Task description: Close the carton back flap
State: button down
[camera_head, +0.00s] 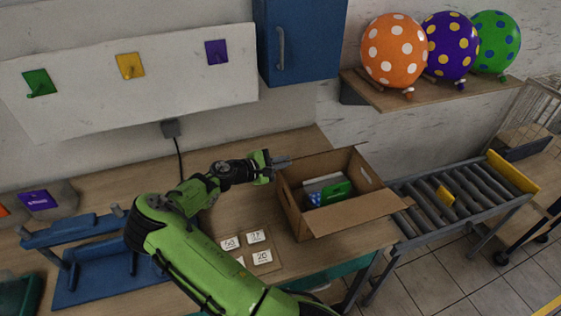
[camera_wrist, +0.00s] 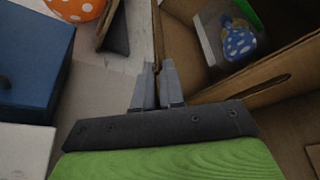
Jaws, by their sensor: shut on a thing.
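The open brown carton (camera_head: 290,208) stands on the wooden table, with a green item (camera_head: 335,192) and pale items inside. Its front flap (camera_head: 355,213) is folded outward. The carton back flap (camera_wrist: 157,32) shows as a thin upright cardboard strip in the wrist view, running away from my fingertips. My gripper (camera_head: 286,160) is at the carton's back left corner. In the wrist view my gripper (camera_wrist: 158,75) has its fingers close together, shut on the edge of this flap; the exact contact is partly hidden by the fingers.
A roller conveyor (camera_head: 455,198) stands right of the table. A blue cabinet (camera_head: 300,40) hangs above, behind the carton. A wall shelf (camera_head: 430,92) holds orange, purple and green balloons. Number cards (camera_head: 256,237) lie left of the carton. A blue stand (camera_head: 95,265) is at left.

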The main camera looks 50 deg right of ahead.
aim_at(284, 182)
jog(key=f+m+b, duration=0.1)
jog(key=s+f+h+b, duration=0.1)
jog(key=b, duration=0.1)
jog(key=f+m+b, duration=0.1)
jog(key=shift+s+a+m+t, duration=0.2)
jog(key=shift+a+m+t, duration=0.1)
jog(key=shift+a+t, duration=0.1)
jog(key=m+b, duration=0.1)
jog(key=b, duration=0.1)
jog(key=f+m+h+b, duration=0.1)
jog(key=b, duration=0.1)
jog(key=shift+s+a+f+t, duration=0.15)
jog(key=shift+s+t, duration=0.15)
jog(key=c, duration=1.3)
grip_release()
